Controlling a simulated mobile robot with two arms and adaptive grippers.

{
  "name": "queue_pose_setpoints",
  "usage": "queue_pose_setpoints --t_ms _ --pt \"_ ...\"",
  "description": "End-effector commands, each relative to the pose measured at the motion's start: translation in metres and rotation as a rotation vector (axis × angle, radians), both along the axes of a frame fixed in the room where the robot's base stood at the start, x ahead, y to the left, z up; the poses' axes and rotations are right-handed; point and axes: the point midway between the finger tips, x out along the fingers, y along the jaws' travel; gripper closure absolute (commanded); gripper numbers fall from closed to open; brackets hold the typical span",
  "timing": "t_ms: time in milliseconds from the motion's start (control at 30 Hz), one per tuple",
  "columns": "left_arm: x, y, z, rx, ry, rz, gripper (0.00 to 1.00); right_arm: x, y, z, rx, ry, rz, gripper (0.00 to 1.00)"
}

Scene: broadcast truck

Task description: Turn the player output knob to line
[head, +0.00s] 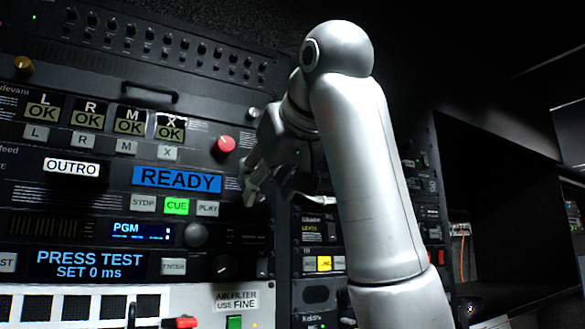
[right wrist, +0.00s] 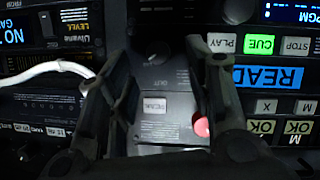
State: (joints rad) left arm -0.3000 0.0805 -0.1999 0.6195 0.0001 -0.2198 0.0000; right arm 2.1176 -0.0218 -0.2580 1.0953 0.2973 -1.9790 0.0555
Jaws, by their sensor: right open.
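The player panel carries the blue READY display (head: 177,179) and the STOP, CUE and PLAY buttons, with CUE lit green (head: 177,206). In the right wrist view, which shows the panel upside down, a dark knob (right wrist: 155,54) sits by a label that seems to read OUT. I take it as the player output knob; its pointer and position marks are too dark to read. My right gripper (head: 266,188) is open in front of the panel and hides this knob in the head view. In the wrist view its fingers (right wrist: 160,52) stand on either side of the knob, contact unclear. My left gripper is out of view.
A red round button (head: 225,144) sits close to the right gripper. A grey knob (head: 196,235) and a black knob (head: 224,267) lie lower on the rack. A white cable (right wrist: 48,69) runs beside one finger. Open dark shelving stands at the right.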

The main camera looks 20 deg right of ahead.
Motion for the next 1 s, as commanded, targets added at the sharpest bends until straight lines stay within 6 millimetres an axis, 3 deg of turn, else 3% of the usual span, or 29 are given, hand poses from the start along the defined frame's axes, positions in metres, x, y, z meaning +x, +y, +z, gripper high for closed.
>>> queue_pose_setpoints --t_ms 433,800,1000 --pt "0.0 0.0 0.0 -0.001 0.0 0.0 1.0 -0.033 -0.005 -0.002 -0.005 0.006 -0.005 0.53" --pt "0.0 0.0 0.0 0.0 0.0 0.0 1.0 -0.085 -0.008 -0.002 -0.004 0.004 -0.004 0.53" --pt "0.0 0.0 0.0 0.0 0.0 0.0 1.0 -0.099 -0.008 -0.003 -0.005 0.007 -0.002 0.53"
